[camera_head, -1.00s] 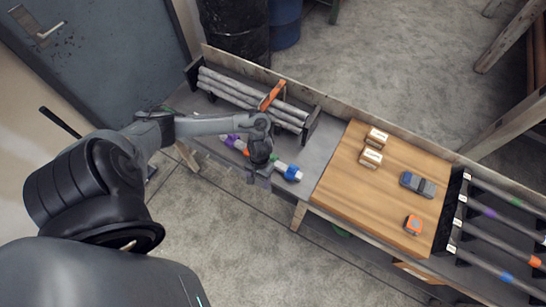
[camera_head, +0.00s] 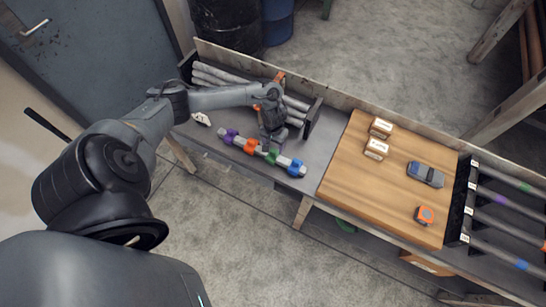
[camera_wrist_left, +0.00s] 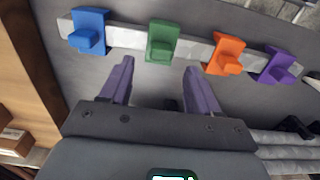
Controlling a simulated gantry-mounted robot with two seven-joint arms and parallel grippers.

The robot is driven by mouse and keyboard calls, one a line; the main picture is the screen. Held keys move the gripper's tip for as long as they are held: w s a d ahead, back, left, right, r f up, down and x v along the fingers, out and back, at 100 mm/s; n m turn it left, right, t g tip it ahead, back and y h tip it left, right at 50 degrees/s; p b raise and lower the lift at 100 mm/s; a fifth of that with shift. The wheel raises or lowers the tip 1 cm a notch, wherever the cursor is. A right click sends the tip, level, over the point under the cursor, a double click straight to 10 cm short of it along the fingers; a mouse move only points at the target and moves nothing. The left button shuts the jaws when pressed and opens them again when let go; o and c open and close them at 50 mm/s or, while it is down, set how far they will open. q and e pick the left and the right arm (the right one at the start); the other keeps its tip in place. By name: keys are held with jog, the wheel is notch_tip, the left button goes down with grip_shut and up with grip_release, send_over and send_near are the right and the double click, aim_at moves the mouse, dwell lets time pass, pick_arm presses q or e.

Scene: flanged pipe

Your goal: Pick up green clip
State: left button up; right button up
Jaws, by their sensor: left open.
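The green clip (camera_head: 271,157) sits on a pale bar (camera_head: 282,161) on the grey bench, between the orange clip (camera_head: 251,146) and the blue clip (camera_head: 297,168). In the left wrist view the green clip (camera_wrist_left: 162,42) lies just ahead of and between the two fingers, apart from them. My left gripper (camera_wrist_left: 157,75) is open and empty, its fingers pointing at the bar. In the head view my left gripper (camera_head: 270,143) is over the bar, partly hiding it. My right gripper is not in view.
A purple clip (camera_head: 229,135) is at the bar's left end. Grey pipes (camera_head: 215,78) lie in a rack behind. A wooden board (camera_head: 345,180) to the right carries small boxes (camera_head: 376,149), a grey-blue device (camera_head: 425,174) and an orange tape measure (camera_head: 424,215).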

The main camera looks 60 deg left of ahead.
aim_at(273, 151)
pick_arm(q)
jog(key=shift+s+d+f+b, duration=0.15)
jog(key=shift+f+b, duration=0.15)
jog(key=shift+f, duration=1.1)
jog(key=shift+s+a+f+b, duration=0.1)
jog(key=shift+f+b, duration=0.15)
jog(key=shift+f, duration=1.1)
grip_shut()
